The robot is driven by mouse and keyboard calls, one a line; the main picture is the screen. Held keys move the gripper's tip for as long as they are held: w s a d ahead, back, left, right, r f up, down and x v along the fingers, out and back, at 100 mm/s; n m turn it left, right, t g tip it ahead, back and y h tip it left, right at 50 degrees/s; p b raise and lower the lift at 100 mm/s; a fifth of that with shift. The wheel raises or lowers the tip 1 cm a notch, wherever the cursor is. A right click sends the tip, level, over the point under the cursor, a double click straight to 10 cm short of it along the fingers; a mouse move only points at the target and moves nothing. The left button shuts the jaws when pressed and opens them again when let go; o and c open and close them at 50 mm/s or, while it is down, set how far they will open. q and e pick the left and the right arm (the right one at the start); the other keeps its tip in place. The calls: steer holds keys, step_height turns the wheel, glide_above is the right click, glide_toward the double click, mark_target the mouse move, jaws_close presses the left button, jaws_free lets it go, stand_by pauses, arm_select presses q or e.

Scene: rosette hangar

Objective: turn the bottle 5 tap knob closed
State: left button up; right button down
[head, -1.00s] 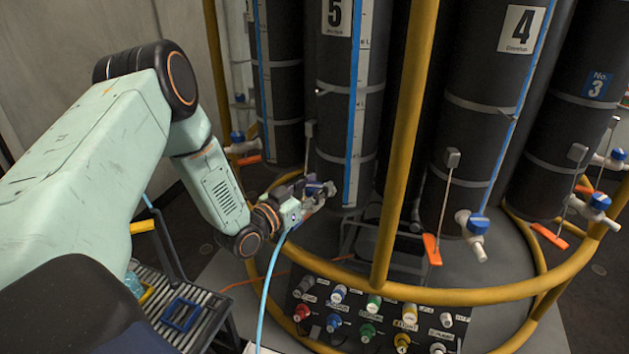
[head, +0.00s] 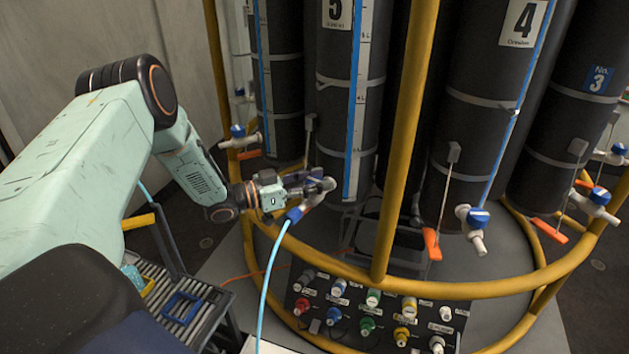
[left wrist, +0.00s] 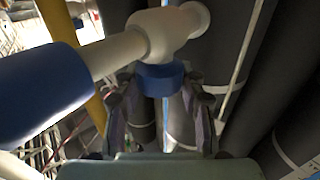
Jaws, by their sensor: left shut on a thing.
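Bottle 5 (head: 338,120) is a tall dark cylinder with a blue-edged level strip, at the centre back of the head view. Its white tap (head: 318,194) is low on its front. My left gripper (head: 308,183) reaches it from the left. In the left wrist view, the blue tap knob (left wrist: 161,77) sits between the two dark fingers (left wrist: 160,105), under the white tap body (left wrist: 172,32). My left gripper is shut on this knob. In the head view the fingers mostly hide the knob. My right gripper is not in view.
A blue coupling (head: 294,215) joins a light blue hose (head: 268,285) to the tap. A yellow rail (head: 400,150) stands right of bottle 5. Bottle 4 (head: 490,100) has its own blue-knobbed tap (head: 474,222). A panel of coloured knobs (head: 372,318) lies below.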

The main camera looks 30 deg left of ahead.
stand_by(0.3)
arm_select(q)
steer(key=o, duration=1.2)
steer(key=shift+w+d, duration=0.1)
steer(key=shift+v, duration=6.1)
